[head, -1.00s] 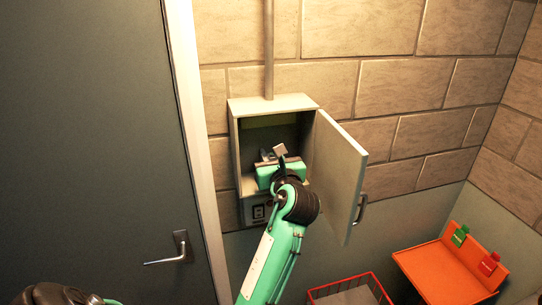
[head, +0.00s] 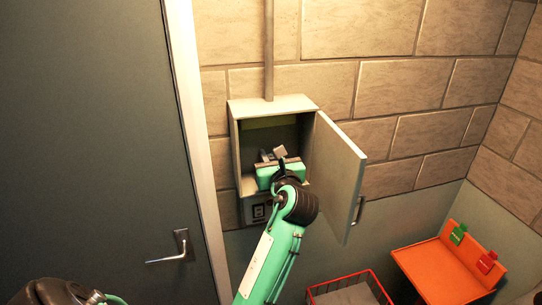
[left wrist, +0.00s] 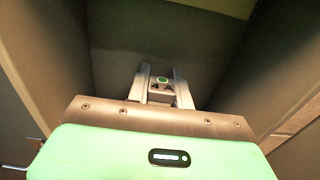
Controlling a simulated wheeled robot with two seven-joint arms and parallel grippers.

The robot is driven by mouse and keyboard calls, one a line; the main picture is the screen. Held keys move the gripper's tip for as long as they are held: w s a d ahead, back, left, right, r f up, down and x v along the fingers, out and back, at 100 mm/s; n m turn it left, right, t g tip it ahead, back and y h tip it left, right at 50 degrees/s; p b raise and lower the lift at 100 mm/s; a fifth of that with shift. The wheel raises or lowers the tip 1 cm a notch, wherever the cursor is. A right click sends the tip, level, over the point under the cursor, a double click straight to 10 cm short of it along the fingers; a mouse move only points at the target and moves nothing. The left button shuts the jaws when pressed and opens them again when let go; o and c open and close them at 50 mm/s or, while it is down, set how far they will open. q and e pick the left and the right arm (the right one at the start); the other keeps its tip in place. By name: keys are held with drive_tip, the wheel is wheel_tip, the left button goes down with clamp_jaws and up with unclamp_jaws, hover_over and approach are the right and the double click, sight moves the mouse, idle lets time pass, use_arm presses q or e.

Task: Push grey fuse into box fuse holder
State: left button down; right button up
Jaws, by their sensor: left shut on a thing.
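The grey fuse box (head: 236,150) hangs on the wall with its door (head: 340,178) swung open to the right. My left gripper (head: 271,154) reaches inside the box from the front. In the left wrist view, its two fingers are shut on the grey fuse (left wrist: 161,94), which has a green dot and a "4 A" mark. The fuse is between the fingertips, in front of the dark inside of the box. The fuse holder is hidden, so I cannot tell whether the fuse touches it. My right gripper is not in view.
A black switch or socket (head: 258,211) is on the box's lower front. A grey door with a handle (head: 168,253) stands at the left. A red wire basket (head: 345,279) and an orange stand (head: 436,270) with green and red tags are at the lower right.

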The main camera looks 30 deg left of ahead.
use_arm(q)
drive_tip(key=shift+f, duration=0.5)
drive_tip(key=c, duration=1.1)
unclamp_jaws()
drive_tip(key=shift+c, duration=0.2)
drive_tip(key=shift+s+d, duration=0.15)
drive_tip(key=shift+d, duration=0.1)
drive_tip(key=p+v, duration=0.4)
drive_tip(key=v, duration=0.9)
drive_tip(key=shift+s, duration=0.15)
drive_tip(key=shift+f, duration=0.15)
